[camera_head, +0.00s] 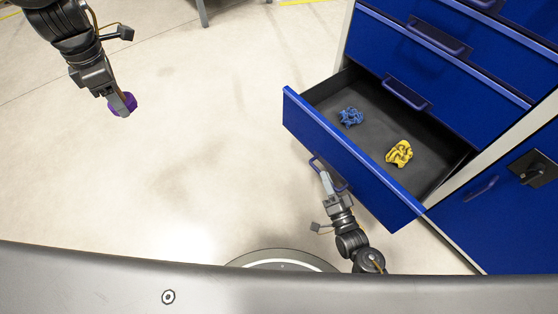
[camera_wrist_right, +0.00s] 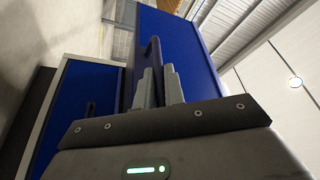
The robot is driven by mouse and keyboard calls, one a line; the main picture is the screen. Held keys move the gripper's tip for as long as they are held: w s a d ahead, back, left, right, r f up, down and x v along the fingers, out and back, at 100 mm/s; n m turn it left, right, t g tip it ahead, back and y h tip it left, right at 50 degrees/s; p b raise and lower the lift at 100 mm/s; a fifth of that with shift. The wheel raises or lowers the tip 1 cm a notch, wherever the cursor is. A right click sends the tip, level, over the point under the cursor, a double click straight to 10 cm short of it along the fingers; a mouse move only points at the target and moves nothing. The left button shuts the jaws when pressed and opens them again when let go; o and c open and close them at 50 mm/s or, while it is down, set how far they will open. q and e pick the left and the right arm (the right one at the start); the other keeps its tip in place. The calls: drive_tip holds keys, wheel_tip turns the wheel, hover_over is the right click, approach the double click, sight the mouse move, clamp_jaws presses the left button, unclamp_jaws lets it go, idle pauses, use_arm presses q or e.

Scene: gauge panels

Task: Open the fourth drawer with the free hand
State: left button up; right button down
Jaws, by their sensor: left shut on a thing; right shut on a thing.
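A blue drawer (camera_head: 350,160) stands pulled out of the blue cabinet at the right of the head view. Inside it lie a blue crumpled thing (camera_head: 351,117) and a yellow crumpled thing (camera_head: 399,153). My right gripper (camera_head: 325,176) is shut on the handle (camera_head: 330,174) of this drawer. In the right wrist view the fingers (camera_wrist_right: 160,88) close around the dark handle (camera_wrist_right: 154,70) at the drawer front (camera_wrist_right: 180,50). My left gripper (camera_head: 124,104) is shut on a purple thing (camera_head: 121,105) and holds it above the floor at upper left.
Closed drawers (camera_head: 435,75) with handles sit above the open one. A blue door (camera_head: 500,210) with a handle and a black latch plate (camera_head: 533,169) is at the right. The pale floor (camera_head: 200,140) between my arms is clear.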

drive_tip(key=shift+s+a+p, duration=0.3)
drive_tip(key=shift+s+a, duration=0.75)
drive_tip(key=shift+s, duration=0.1)
drive_tip(key=c, duration=1.6)
unclamp_jaws()
drive_tip(key=shift+a, duration=0.1)
drive_tip(key=shift+o, duration=0.6)
drive_tip(key=shift+a+r, duration=0.1)
drive_tip(key=shift+r, duration=0.05)
